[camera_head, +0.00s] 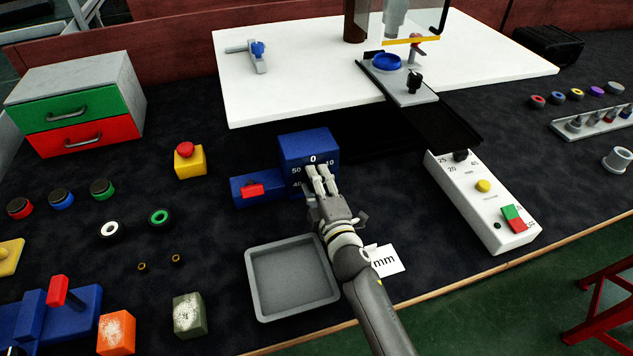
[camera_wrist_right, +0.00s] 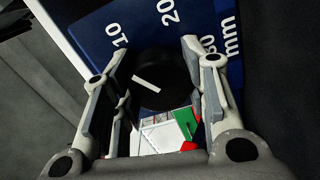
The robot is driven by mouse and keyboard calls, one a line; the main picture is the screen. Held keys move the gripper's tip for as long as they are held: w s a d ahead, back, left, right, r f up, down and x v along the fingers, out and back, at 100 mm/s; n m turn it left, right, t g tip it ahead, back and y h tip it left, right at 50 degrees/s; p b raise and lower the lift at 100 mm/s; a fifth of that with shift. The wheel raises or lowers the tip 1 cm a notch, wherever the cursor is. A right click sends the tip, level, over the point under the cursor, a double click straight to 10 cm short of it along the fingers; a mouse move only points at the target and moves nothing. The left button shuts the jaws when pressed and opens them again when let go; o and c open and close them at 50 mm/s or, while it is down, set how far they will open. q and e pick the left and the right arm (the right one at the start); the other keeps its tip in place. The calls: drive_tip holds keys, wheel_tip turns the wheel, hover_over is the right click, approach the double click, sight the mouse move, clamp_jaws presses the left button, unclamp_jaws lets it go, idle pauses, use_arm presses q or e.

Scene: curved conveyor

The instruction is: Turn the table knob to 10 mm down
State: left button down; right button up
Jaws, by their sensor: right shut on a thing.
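The blue dial box (camera_head: 307,147) stands mid-table, with 0, 10, 40 and 50 legible in the head view. The wrist view shows 10, 20, 30 and "mm" on its blue face (camera_wrist_right: 140,20). The black table knob (camera_wrist_right: 165,68) carries a white pointer line, slanted, its outer end toward the left of that view, on the side before 10. My right gripper (camera_head: 319,176) is at the box's front, its fingers shut on the knob from both sides. The gripper hides the knob in the head view. My left gripper is not in view.
A grey tray (camera_head: 262,307) lies below my right arm, with an "mm" card (camera_head: 387,261) beside it. A red lever (camera_head: 253,190) sits left of the dial box. A white control box (camera_head: 471,183) stands right. A white board (camera_head: 300,95) lies behind.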

drive_tip(key=shift+f+m, duration=0.1)
drive_tip(key=shift+m, duration=0.4)
drive_tip(key=o, duration=1)
drive_tip(key=shift+o, duration=0.2)
drive_tip(key=shift+s, duration=0.1)
drive_tip(key=v, duration=1.2)
